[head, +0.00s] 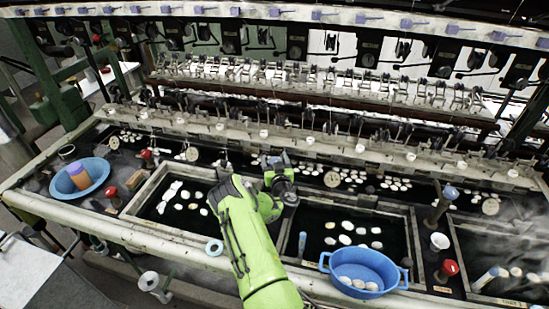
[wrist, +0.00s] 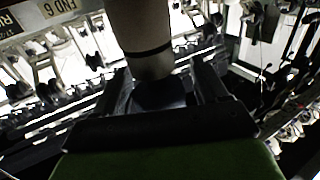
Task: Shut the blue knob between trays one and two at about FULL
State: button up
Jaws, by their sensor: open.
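My green arm reaches in from the bottom of the head view, and my gripper (head: 279,180) is at the divider between the left tray (head: 133,192) and the middle tray (head: 292,222). In the wrist view a pale post (wrist: 148,35) with a dark band comes down between the two fingers of my gripper (wrist: 165,92). It ends in a dark, bluish piece that looks like the knob, in shadow. The fingers stand on either side; I cannot tell whether they touch it. In the head view my arm and gripper mostly hide this knob. No FULL mark is readable.
A similar blue-topped post (head: 448,192) and a red knob (head: 450,267) stand between the middle and right trays. A blue basin (head: 365,270) with white cocoons sits at the middle tray's front. Another blue basin (head: 93,177) is at left. Reeling machinery lines the back.

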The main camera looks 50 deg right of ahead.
jog(key=c, duration=1)
jog(key=shift+o, duration=0.2)
